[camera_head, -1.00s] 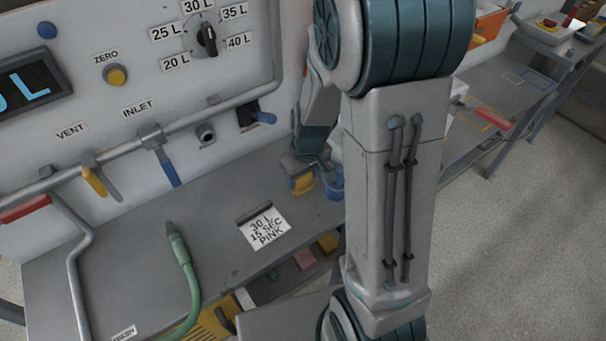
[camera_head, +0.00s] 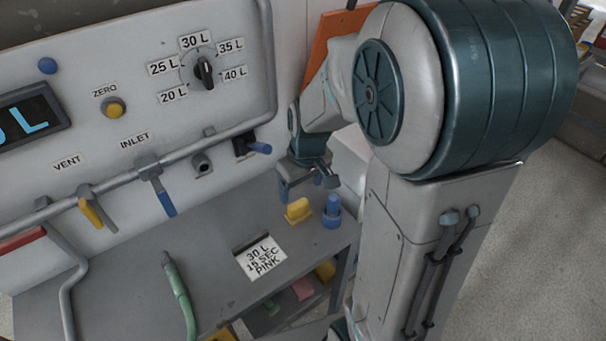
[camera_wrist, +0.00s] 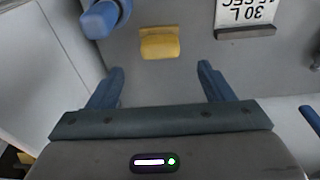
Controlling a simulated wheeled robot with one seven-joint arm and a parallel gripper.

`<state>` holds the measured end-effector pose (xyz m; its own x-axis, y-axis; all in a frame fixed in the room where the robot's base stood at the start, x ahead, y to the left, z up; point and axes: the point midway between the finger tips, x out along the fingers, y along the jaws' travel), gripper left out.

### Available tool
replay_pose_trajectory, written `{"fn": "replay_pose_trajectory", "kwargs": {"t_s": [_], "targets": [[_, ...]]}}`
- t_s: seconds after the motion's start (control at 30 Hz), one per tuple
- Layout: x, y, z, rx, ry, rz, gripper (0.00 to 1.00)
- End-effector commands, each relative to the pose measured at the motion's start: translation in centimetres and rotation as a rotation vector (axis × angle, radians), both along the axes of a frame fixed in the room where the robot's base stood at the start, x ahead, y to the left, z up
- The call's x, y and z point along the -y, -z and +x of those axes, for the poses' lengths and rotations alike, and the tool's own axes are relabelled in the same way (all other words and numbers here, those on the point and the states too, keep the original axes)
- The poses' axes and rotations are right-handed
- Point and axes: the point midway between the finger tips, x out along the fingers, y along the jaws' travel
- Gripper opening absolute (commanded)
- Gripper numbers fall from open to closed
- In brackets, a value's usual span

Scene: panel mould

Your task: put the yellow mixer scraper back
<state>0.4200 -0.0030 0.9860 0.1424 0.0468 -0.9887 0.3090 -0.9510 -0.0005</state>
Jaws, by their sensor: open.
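The yellow mixer scraper (camera_head: 298,210) lies on the grey bench top (camera_head: 215,235), to the left of a blue knobbed piece (camera_head: 332,212). In the wrist view the scraper (camera_wrist: 160,43) lies ahead of my gripper, roughly between the lines of the two fingers. My gripper (camera_head: 308,186) hangs above and behind the scraper in the head view. In the wrist view my gripper (camera_wrist: 160,75) has its blue fingers wide apart with nothing between them.
A card reading 30 L 15 SEC PINK (camera_head: 261,257) stands in front of the scraper. The panel with dial (camera_head: 205,72) and blue and yellow levers rises behind. A green hose (camera_head: 180,295) lies at left. Shelves below the bench hold coloured pieces (camera_head: 302,288).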

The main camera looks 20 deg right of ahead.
Motion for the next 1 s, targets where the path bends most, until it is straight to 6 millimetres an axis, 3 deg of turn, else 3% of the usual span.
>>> {"fn": "replay_pose_trajectory", "kwargs": {"t_s": [0.1,0.43,0.8,1.0], "targets": [[0.1,-2.0,-0.2,0.004,-0.001,0.000,0.74],[0.1,-4.9,-1.8,0.013,0.027,0.005,0.74],[-0.4,-8.8,-10.5,0.090,0.235,0.022,0.74],[-0.4,-9.2,-12.9,0.112,0.300,0.018,0.74]]}}
